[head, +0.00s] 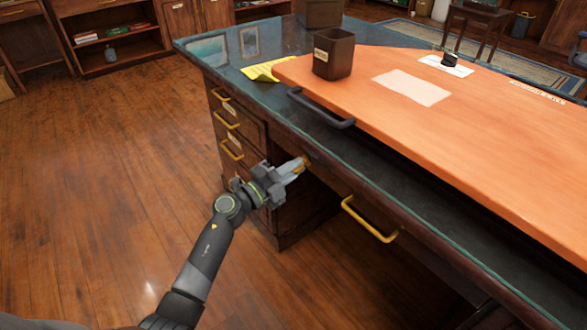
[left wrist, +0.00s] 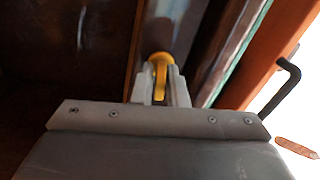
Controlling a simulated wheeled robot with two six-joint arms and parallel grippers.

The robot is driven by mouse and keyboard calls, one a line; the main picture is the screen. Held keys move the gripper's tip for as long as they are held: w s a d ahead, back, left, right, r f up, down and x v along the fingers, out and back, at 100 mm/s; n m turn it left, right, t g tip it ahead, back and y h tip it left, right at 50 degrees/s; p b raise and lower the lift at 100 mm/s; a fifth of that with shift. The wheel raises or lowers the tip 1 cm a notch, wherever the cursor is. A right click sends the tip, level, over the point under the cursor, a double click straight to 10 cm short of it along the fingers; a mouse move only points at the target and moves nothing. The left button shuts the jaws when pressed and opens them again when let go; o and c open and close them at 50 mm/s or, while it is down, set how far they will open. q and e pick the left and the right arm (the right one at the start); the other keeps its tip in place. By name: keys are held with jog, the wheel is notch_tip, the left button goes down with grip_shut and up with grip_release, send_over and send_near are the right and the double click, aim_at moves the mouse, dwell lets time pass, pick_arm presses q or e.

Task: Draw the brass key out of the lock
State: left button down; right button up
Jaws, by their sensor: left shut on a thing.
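My left gripper (head: 295,169) reaches in from the lower left to the front of the desk, just under the edge of its top. It is shut on the brass key (head: 304,160), a small yellow piece at the fingertips. In the left wrist view the key (left wrist: 160,66) shows as a yellow rounded bow between the two grey fingers (left wrist: 160,88), against dark wood. The lock itself and the key's shaft are hidden behind the bow and fingers, so I cannot tell how deep the key sits. My right gripper is not in view.
The desk has an orange top (head: 470,130) with a dark handle (head: 320,108) along its near edge. A drawer with a yellow handle (head: 369,219) is right of my gripper. More drawers (head: 228,120) stand left. A dark cup (head: 333,53) stands on top. The wooden floor (head: 110,170) at left is clear.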

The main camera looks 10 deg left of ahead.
pick_arm(q)
jog(key=shift+s+a+f+p, duration=0.1)
jog(key=shift+s+a+p, duration=0.25)
jog(key=shift+s, duration=0.15)
dwell(0.9)
jog(key=shift+a, duration=0.1)
jog(key=p+v, duration=0.1)
jog(key=v, duration=0.9)
dwell(1.6)
